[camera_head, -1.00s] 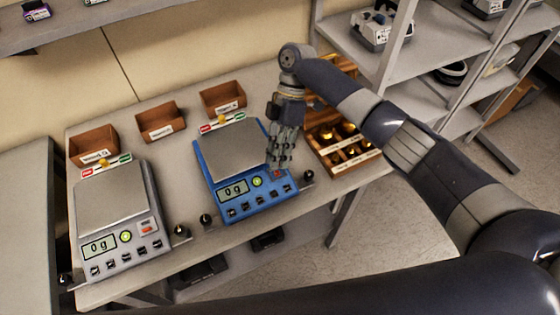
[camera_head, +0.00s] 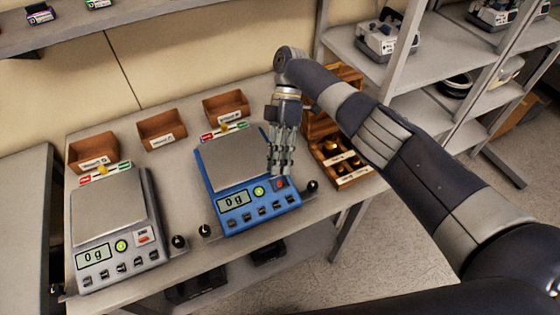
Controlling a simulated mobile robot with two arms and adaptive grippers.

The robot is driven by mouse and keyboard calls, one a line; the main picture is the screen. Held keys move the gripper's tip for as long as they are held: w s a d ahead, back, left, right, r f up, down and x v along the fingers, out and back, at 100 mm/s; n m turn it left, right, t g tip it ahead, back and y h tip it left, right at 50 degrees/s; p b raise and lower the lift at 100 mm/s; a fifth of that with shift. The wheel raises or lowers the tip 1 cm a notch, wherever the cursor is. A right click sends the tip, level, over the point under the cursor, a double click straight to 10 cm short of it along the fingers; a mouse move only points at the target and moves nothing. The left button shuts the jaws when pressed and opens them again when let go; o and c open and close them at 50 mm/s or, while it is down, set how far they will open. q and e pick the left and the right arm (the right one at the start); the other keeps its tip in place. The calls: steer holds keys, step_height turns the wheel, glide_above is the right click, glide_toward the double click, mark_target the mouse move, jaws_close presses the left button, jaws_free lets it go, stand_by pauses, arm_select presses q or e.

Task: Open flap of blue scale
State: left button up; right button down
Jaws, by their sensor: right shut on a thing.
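The blue scale (camera_head: 209,166) stands upright on the table, with a grey weighing plate (camera_head: 235,157) and a display reading 0 g. At its front right is a small panel with a red mark (camera_head: 280,184). My right gripper (camera_head: 280,172) comes down over the scale's right side, its fingertips at the upper edge of this panel. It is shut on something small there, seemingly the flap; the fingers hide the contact. I cannot see the flap standing open. My left gripper is not in view.
A grey scale (camera_head: 112,202) stands to the left. Small black weights (camera_head: 179,241) stand between the scales and one (camera_head: 313,186) to the right. Brown boxes (camera_head: 162,128) line the back. A wooden tray of brass weights (camera_head: 340,162) sits under my right forearm.

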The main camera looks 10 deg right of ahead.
steer(key=shift+w+a, duration=0.1)
steer(key=c, duration=1.8)
jaws_free()
steer(key=shift+o, duration=0.2)
steer(key=shift+w+f, duration=0.1)
steer(key=shift+r, duration=0.65)
step_height(320, 180, up, 9)
steer(key=shift+f, duration=0.15)
